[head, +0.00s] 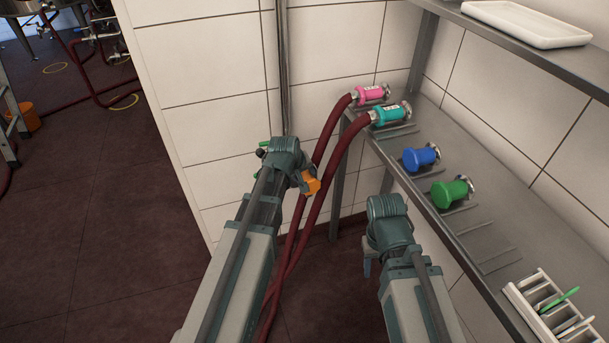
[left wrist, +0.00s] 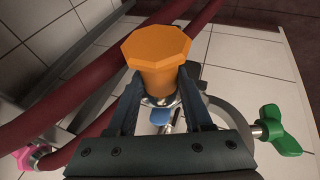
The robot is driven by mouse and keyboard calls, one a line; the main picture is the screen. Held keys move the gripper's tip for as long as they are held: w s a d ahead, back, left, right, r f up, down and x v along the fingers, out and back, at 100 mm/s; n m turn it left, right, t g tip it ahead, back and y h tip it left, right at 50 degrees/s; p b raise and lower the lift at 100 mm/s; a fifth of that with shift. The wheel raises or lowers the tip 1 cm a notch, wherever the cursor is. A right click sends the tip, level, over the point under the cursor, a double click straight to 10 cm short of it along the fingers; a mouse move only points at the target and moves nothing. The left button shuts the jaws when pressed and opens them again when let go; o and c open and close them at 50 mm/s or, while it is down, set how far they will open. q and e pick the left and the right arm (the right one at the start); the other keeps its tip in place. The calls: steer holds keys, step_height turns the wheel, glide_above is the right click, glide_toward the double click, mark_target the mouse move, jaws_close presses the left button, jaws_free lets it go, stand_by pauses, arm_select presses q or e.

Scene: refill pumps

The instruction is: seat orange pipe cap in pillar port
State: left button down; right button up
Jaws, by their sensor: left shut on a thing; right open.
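The orange pipe cap (head: 312,185) is held by my left gripper (head: 304,181) beside the lower part of the steel pillar (head: 282,75). In the left wrist view the cap (left wrist: 157,55) sits between the two fingers of my left gripper (left wrist: 160,85), its wide eight-sided end facing the camera. Behind it are shiny metal fittings and a clamp with a green wing nut (left wrist: 280,130). The port's mouth is hidden, and I cannot tell whether the cap touches it. My right gripper (head: 367,262) is open and mostly hidden below its wrist, left of the shelf.
Dark red hoses (head: 330,160) hang close beside my left gripper. The steel shelf (head: 480,225) on the right holds pink (head: 371,94) and teal (head: 391,115) hose couplings, a blue cap (head: 421,158), a green cap (head: 450,192) and a white rack (head: 545,310). Open floor lies left.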

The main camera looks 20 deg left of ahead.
arm_select(q)
steer(key=shift+f, duration=0.45)
steer(key=shift+f+b, duration=0.2)
steer(key=shift+b, duration=0.2)
steer(key=shift+c, duration=1.2)
jaws_free()
steer(key=shift+r, duration=0.1)
steer(key=p+v, duration=1.2)
steer(key=v, duration=0.1)
steer(key=shift+s+r, duration=0.2)
steer(key=shift+r, duration=0.1)
